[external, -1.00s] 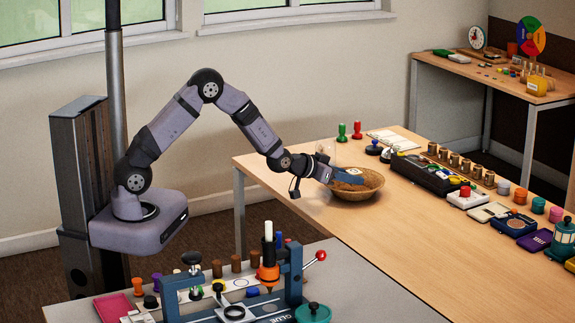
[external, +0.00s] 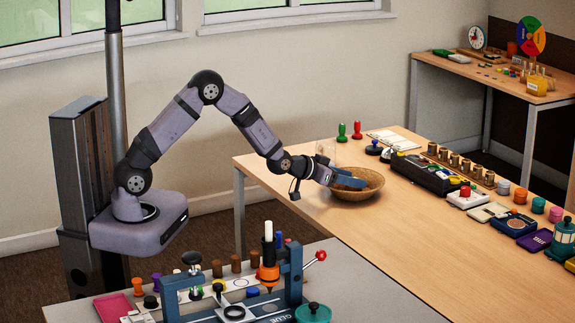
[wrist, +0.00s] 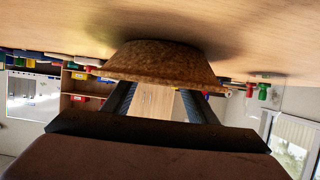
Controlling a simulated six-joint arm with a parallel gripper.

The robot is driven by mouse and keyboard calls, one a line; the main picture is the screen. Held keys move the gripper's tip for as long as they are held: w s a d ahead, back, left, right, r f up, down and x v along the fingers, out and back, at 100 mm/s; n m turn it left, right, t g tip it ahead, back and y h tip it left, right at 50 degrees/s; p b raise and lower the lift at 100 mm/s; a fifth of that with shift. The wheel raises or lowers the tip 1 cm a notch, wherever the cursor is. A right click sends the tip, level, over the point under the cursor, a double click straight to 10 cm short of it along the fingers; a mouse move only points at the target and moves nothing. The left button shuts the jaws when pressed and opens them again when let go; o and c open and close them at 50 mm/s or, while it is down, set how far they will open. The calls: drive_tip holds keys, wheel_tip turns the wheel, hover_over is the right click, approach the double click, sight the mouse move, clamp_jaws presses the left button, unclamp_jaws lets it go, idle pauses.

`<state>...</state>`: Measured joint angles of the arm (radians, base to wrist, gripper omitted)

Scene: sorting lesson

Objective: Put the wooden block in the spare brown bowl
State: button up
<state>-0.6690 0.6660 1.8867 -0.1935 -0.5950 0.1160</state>
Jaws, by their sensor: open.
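The brown bowl (external: 366,195) stands on the wooden table near its left end. In the wrist view the bowl's outer wall (wrist: 160,66) fills the top middle, upside down. My gripper (external: 350,181) reaches into the bowl from the left, with its blue fingers over the inside. In the wrist view the two fingers are spread apart, and the bowl's rim hides their tips. I see no block between the fingers. The wooden block is not visible in either view now; the bowl's wall and my fingers hide much of the bowl's inside.
Behind the bowl stand green (external: 342,132) and red (external: 357,130) stampers and a dark-based one (external: 374,147). A long black case (external: 425,173) and several small pots stand to the right. The table in front of the bowl is clear.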

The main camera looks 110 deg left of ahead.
wheel_tip(320, 180, up, 7)
drive_tip(key=p, duration=0.5)
idle(0.6)
